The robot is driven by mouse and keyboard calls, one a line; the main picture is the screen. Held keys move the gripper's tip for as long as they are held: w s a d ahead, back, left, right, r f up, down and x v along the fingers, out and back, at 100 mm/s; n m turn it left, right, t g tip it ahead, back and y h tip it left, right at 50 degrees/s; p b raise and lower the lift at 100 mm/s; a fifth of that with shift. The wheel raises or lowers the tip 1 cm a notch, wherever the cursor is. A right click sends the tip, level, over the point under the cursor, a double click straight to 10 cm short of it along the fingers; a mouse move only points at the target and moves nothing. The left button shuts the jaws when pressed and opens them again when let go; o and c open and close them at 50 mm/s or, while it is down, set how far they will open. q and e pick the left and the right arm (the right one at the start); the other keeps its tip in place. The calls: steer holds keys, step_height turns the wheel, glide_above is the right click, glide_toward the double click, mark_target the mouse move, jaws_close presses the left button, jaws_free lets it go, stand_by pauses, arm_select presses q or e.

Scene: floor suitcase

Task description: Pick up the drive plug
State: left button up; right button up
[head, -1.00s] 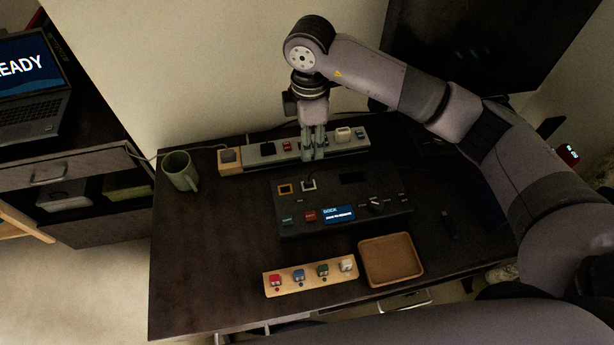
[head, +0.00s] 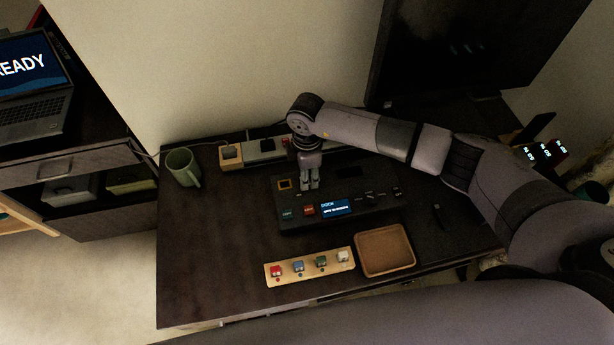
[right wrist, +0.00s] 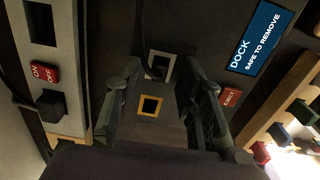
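The drive plug (right wrist: 158,70) appears as a dark piece with a cable at the white-framed socket of the black dock (right wrist: 205,40). The dock (head: 375,210) also shows in the head view, its screen lit; in the wrist view the screen reads "SAFE TO REMOVE". My right gripper (head: 308,187) points down over the dock and hides the plug in the head view. In the right wrist view the gripper (right wrist: 163,75) has its fingers apart on either side of the white-framed socket, with nothing clearly held. Whether they touch the plug cannot be told. My left gripper is not in view.
A yellow-framed socket (right wrist: 150,106) sits beside the plug. A power strip (head: 262,157) runs behind the dock. A green mug (head: 182,167) stands at left. A wooden block with colored switches (head: 310,268) and a brown tray (head: 385,262) lie in front.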

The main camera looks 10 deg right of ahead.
steer(key=shift+f, duration=0.15)
jaws_close()
stand_by(0.4)
